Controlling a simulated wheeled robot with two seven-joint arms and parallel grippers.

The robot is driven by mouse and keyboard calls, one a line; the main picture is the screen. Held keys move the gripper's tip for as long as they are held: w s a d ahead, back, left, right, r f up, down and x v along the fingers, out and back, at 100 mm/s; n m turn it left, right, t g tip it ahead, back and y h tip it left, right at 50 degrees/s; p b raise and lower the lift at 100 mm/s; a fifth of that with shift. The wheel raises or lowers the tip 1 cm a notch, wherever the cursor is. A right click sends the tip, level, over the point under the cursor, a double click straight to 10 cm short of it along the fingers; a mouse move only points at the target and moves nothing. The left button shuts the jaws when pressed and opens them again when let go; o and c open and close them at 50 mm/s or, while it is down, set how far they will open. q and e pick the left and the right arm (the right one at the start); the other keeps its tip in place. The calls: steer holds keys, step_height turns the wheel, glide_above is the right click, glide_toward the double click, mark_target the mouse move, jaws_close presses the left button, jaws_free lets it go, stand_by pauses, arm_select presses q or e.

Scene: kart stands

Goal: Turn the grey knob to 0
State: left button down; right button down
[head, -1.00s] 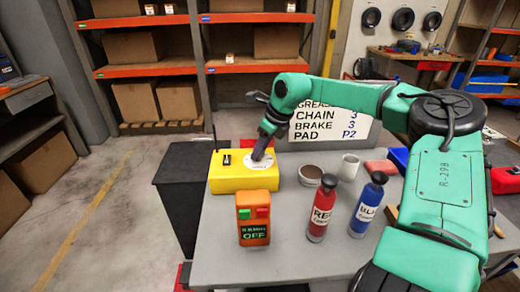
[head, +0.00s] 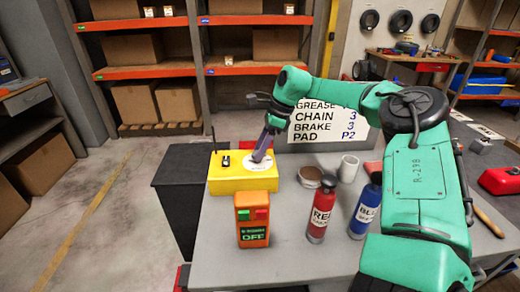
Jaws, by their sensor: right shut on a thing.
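A yellow box (head: 238,186) stands at the table's back left corner. A white dial plate (head: 266,169) with small marks lies on its top right. My right gripper (head: 258,158) reaches down onto this plate, its fingers tilted, and is shut on the grey knob. The knob itself is hidden by the fingers, so its pointer and setting cannot be read. A small black part (head: 225,161) sits on the box's top left. My left gripper is out of view.
An orange device (head: 252,216) reading "OFF" stands in front of the box. A brown-filled bowl (head: 310,176), a white mug (head: 348,168), a red bottle (head: 321,208) and a blue bottle (head: 366,208) stand to the right. A lettered board (head: 325,125) is behind.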

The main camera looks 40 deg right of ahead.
steer(key=shift+w+d+r, duration=0.1)
stand_by(0.3)
steer(key=shift+c, duration=1.9)
jaws_free()
steer(key=v, duration=1.4)
steer(key=shift+s+r+p, duration=0.2)
steer(key=shift+s+p, duration=0.05)
steer(key=shift+p, duration=0.1)
